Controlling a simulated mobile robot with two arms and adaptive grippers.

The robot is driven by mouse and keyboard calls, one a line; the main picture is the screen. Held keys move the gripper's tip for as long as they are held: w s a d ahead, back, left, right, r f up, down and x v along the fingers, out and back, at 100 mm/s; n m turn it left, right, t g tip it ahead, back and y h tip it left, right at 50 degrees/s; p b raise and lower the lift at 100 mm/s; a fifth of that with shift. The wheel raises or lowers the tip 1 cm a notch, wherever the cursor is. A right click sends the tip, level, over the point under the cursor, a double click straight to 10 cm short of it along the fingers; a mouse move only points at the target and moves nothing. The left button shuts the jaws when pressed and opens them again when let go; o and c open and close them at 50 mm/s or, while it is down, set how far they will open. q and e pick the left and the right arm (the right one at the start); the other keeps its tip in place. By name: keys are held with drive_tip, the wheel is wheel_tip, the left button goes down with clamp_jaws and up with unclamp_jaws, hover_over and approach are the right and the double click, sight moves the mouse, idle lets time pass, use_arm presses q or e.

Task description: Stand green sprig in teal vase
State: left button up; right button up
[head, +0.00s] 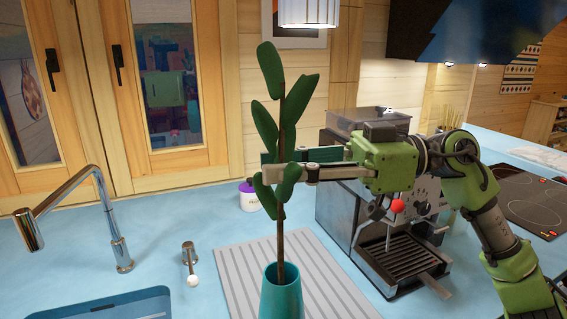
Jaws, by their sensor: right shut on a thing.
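The green sprig (268,73) has a thin brown stem and several broad green leaves, and it is upright. My right gripper (272,172) comes in from the right and is shut on the sprig around the middle of its stem. The teal vase (281,297) stands at the bottom centre, cut off by the picture's lower edge. The lower stem reaches down to the vase's mouth and its end appears to be inside; the tip is hidden. My left gripper is not in view.
A striped grey drainer mat (235,275) lies around the vase. A coffee machine (385,235) stands close on the right, below my right arm. A tap (110,225) and sink (110,308) are on the left. A white and purple tub (249,197) stands behind.

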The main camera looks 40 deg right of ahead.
drive_tip(key=shift+f, duration=0.1)
drive_tip(key=o, duration=1.2)
drive_tip(key=v, duration=1.2)
drive_tip(key=shift+s, duration=0.1)
idle(0.4)
